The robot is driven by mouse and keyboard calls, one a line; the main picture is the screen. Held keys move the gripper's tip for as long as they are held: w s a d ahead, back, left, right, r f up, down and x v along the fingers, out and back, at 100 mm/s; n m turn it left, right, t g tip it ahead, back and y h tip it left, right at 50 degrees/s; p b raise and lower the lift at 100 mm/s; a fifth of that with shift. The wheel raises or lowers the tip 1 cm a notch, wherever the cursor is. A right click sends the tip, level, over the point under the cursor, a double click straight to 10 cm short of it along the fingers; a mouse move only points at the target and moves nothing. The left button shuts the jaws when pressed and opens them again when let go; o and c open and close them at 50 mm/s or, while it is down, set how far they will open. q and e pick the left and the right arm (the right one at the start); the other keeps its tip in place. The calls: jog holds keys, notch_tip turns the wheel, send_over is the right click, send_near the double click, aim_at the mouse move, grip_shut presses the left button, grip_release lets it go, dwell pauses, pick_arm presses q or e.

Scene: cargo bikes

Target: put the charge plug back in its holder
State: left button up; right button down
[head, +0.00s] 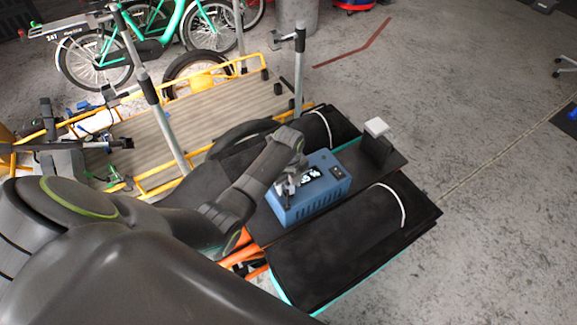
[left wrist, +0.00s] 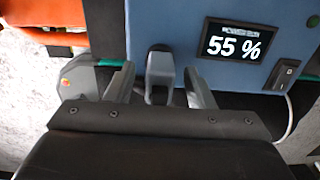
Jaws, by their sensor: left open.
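A blue charger box (head: 318,187) sits on the bike's black rear deck. In the left wrist view, the box (left wrist: 165,22) has a lit screen (left wrist: 235,42) reading 55 %. A grey block with a dark top, which looks like the charge plug (left wrist: 160,68), stands against the box face. My left gripper (left wrist: 160,88) is open, with one finger on each side of the block and visible gaps. In the head view, my left gripper (head: 285,186) is at the near left side of the box and hides the block. I cannot make out a separate holder. My right gripper is out of view.
Black side bags (head: 340,245) flank the deck. A black upright with a pale top (head: 377,128) stands at the deck's far right. A cargo bike with a wooden bed (head: 200,115) and yellow rails is behind left. Open concrete floor lies right.

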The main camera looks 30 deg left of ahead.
pick_arm(q)
notch_tip(320, 180, up, 17)
jog(key=p, duration=0.2)
jog(key=shift+f, duration=0.15)
jog(key=shift+s+f, duration=0.1)
dwell(0.5)
